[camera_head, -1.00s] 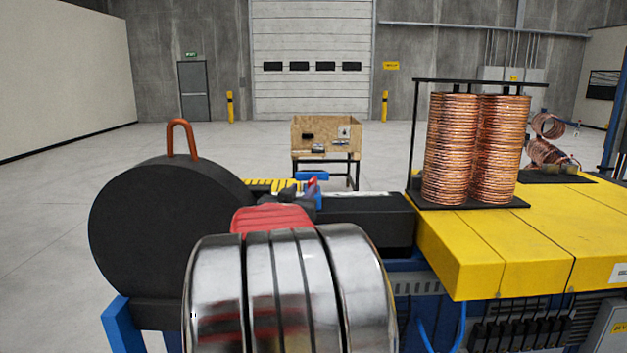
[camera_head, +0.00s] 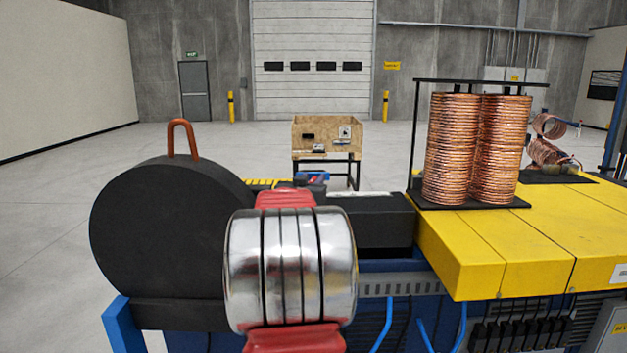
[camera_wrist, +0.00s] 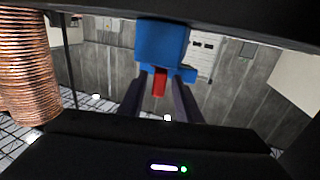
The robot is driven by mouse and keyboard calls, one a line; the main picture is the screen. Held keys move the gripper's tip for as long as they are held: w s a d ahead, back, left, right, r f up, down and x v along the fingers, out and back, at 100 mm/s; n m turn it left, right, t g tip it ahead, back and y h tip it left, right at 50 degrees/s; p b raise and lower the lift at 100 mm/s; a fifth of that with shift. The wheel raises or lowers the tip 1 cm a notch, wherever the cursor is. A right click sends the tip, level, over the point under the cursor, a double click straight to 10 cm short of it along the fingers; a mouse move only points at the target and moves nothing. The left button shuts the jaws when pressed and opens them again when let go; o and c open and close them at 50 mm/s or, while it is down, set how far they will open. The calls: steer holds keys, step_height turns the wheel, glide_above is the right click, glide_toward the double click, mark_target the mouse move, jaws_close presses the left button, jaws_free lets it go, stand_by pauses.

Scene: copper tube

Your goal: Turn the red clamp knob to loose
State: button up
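The red clamp knob (camera_wrist: 159,82) shows in the wrist view, sticking out of a blue clamp block (camera_wrist: 162,42). My gripper (camera_wrist: 160,92) has its two dark fingers spread, one on each side of the knob, with a visible gap on both sides. Nothing is held. In the head view the blue clamp block (camera_head: 316,175) shows only in part behind my arm, and the knob and fingertips are too small and covered to make out there.
A black round drum (camera_head: 160,245) stands at the left. A yellow bench (camera_head: 540,235) at the right carries tall copper coils (camera_head: 452,150). A wooden crate (camera_head: 327,133) on a stand is farther back. Open floor lies around them.

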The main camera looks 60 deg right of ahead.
steer(key=shift+c, duration=0.4)
jaws_close()
steer(key=shift+r+n+t, duration=0.25)
steer(key=shift+n+t, duration=0.35)
steer(key=shift+t, duration=0.3)
steer(key=shift+n+t+y, duration=0.9)
steer(key=shift+n+t, duration=0.1)
steer(key=shift+t, duration=0.4)
steer(key=shift+o, duration=0.4)
jaws_free()
steer(key=shift+f, duration=0.15)
